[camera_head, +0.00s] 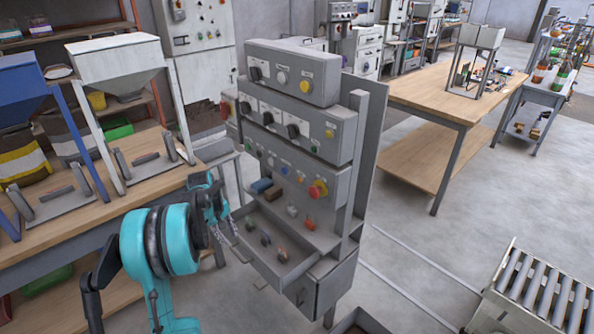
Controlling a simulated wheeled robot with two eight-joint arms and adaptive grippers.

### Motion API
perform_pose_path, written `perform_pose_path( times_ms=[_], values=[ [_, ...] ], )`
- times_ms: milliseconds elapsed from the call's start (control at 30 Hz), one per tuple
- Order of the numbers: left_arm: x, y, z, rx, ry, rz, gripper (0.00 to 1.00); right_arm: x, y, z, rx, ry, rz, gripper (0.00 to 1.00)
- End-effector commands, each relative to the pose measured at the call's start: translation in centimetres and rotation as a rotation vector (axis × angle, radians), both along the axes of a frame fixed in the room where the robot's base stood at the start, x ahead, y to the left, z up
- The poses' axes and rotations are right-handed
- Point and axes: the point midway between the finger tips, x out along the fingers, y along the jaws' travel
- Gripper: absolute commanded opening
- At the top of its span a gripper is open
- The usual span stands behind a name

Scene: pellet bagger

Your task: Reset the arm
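My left arm comes in from the lower left, in teal and black. Its gripper (234,236) is beside the left edge of the grey control console's open drawer (285,275). The fingers are small and overlap the console behind them, so I cannot tell whether they are open or shut. I see no object clearly held in them. My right gripper is not in view.
The grey control console (300,125) has knobs and a red button (318,189). Hopper stands, one white-topped (110,60) and one blue (15,85), are on the left wooden bench. A wooden table (430,95) and a roller conveyor (540,290) stand right, with clear floor between.

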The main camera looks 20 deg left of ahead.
Motion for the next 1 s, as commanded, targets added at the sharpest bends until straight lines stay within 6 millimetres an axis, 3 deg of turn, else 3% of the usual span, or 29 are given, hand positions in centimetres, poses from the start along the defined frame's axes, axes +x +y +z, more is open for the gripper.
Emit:
perform_pose_path(
  times_ms=[167,267,433,600,800,1000],
  values=[
    [0.1,-0.5,0.5,0.005,-0.004,-0.012,0.31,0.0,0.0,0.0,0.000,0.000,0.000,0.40],
    [0.1,-2.6,2.2,0.027,-0.018,-0.060,0.31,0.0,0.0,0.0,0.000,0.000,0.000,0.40],
    [-0.7,-9.5,7.3,0.107,-0.075,-0.231,0.31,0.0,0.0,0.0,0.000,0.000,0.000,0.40],
    [-3.3,-17.0,11.5,0.201,-0.146,-0.430,0.31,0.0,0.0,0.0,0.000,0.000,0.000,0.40],
    [-8.2,-24.7,14.0,0.308,-0.236,-0.661,0.31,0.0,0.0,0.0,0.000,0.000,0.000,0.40],
    [-13.7,-30.6,14.0,0.415,-0.334,-0.884,0.31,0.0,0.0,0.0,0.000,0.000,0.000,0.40]
  ],
)
